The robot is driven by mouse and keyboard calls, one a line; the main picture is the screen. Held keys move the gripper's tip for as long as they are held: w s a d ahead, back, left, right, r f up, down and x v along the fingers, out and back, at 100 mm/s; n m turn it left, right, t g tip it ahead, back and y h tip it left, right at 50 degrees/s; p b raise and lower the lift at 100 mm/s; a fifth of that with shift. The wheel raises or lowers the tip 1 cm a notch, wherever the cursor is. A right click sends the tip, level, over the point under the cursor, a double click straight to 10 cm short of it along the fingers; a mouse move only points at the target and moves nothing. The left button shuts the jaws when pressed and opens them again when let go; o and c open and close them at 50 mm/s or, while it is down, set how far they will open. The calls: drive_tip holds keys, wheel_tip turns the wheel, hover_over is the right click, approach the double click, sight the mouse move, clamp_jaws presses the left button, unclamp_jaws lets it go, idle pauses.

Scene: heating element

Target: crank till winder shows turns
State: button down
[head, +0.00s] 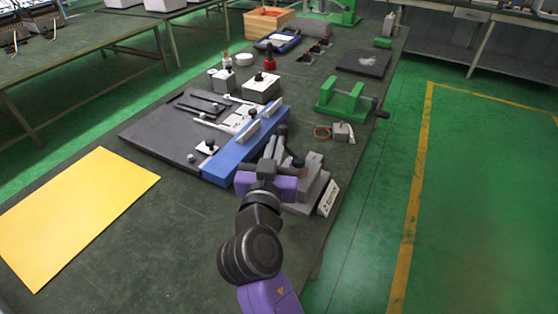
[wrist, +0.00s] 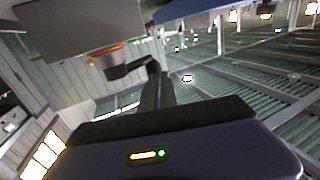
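A grey stepped unit (head: 312,182), which looks like the winder, stands at the table's right edge with a small white placard (head: 328,198). My gripper (head: 283,147) is over its left side, and the arm partly hides it. In the wrist view a grey block (wrist: 75,35) carries a copper-coloured ring (wrist: 103,52) and a dark crank arm (wrist: 128,67). A dark finger (wrist: 155,85) of my gripper reaches up to the crank's end. I cannot tell whether it grips the crank. No turn count is readable.
A blue bar (head: 247,145) lies on a dark board (head: 150,130) left of my gripper. A green frame (head: 343,98) with a black-knobbed rod and a small grey block (head: 342,132) stand farther back. A yellow sheet (head: 75,215) lies at front left. The floor at right is clear.

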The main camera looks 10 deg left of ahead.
drive_tip(key=shift+w+f+b, duration=0.1)
drive_tip(key=shift+w+b, duration=0.15)
drive_tip(key=shift+b, duration=0.2)
drive_tip(key=shift+w+a+r+b, duration=0.15)
drive_tip(key=shift+a+r+b, duration=0.05)
drive_tip(key=shift+b, duration=0.1)
drive_tip(key=s, duration=0.8)
drive_tip(key=shift+d+f+b, duration=0.15)
drive_tip(key=shift+d+b, duration=0.15)
drive_tip(key=shift+d, duration=0.15)
